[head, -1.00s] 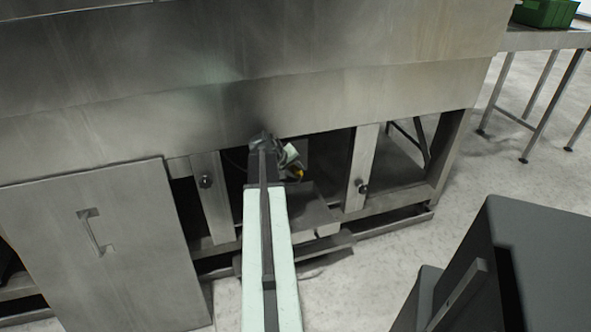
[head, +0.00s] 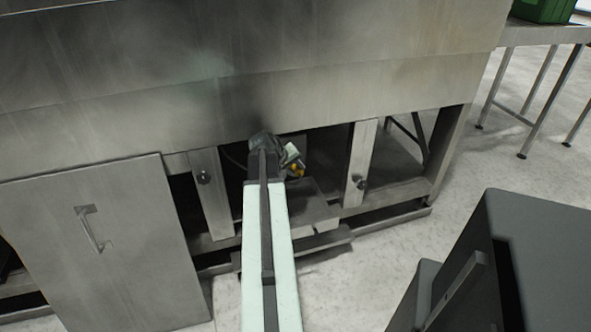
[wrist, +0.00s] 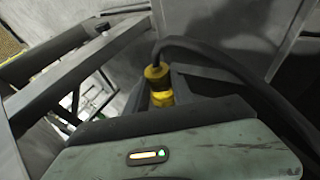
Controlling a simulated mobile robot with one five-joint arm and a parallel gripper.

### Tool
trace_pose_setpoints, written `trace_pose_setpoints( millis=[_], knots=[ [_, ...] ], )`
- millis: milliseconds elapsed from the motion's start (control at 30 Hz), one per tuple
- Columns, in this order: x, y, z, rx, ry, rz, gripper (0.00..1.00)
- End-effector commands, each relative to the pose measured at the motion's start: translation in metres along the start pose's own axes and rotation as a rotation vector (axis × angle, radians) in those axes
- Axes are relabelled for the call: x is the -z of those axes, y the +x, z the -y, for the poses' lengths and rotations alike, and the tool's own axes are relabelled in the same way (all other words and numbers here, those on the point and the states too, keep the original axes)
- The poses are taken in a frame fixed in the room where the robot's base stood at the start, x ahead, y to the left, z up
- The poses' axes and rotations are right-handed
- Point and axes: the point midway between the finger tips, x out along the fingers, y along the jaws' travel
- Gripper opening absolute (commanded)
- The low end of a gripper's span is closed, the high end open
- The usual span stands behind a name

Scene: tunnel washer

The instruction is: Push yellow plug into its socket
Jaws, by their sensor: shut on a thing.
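The yellow plug (wrist: 157,84) shows in the wrist view with a thick black cable curving from its top to the right. My gripper (wrist: 163,95) is shut on the plug, its grey fingers on either side of the yellow body. In the head view, a small yellow patch of the plug (head: 297,170) shows just right of my gripper (head: 268,143), at the opening under the metal housing. The socket cannot be made out, and my arm and gripper hide much of the opening.
Metal posts (head: 359,160) stand on both sides of the opening, with a metal tray (head: 320,212) below. A removed-looking panel with a handle (head: 95,230) stands left. A dark grey cabinet (head: 520,250) is at right. A green crate (head: 543,10) sits on a table; floor between is clear.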

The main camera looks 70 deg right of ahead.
Motion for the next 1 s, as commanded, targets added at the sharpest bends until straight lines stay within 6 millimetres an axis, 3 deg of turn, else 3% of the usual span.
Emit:
trace_pose_setpoints(
  millis=[1000],
  knots=[
    [0.013, 0.004, 0.0, 0.0, 0.0, 0.0, 0.0]
  ],
)
